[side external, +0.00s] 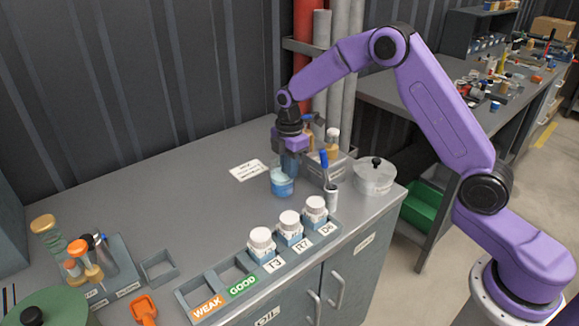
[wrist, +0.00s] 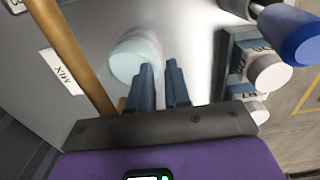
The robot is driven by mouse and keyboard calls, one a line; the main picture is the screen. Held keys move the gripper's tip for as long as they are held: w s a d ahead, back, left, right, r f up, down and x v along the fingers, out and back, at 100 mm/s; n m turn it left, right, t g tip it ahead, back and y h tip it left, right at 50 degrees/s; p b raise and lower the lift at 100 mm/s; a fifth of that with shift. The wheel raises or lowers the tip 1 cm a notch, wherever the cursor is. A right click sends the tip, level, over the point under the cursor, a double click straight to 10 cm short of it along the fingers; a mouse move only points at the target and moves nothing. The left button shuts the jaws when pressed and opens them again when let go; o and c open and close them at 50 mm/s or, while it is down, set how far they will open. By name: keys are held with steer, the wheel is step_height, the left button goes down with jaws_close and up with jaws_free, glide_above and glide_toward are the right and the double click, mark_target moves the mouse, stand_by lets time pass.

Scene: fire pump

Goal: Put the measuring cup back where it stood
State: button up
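A clear cup with blue in its lower part, which I take to be the measuring cup (side external: 282,184), is upright on or just above the grey bench top in the side view. In the wrist view its pale round shape (wrist: 133,55) is left of and partly behind my fingertips. My gripper (side external: 289,164) points down at the cup's upper right; its fingers also show in the wrist view (wrist: 161,72). They are a little apart, and I see nothing held in the narrow gap. The fingers overlap the cup in the picture; contact cannot be told.
A MIX label (wrist: 62,72) lies nearby. A grey rack (side external: 330,168) and a lidded clear pot (side external: 374,176) stand close on the right. A blue-tipped marker (side external: 324,160) rises beside the cup. Several white-capped bottles (side external: 289,226) stand in front.

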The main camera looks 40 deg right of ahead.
jaws_close()
steer(key=s+a, duration=0.2)
steer(key=a, duration=0.6)
steer(key=s+a, duration=0.3)
steer(key=a, duration=0.4)
steer(key=shift+s+a, duration=0.25)
steer(key=shift+a, duration=0.15)
stand_by(0.4)
steer(key=shift+o, duration=1.6)
jaws_free()
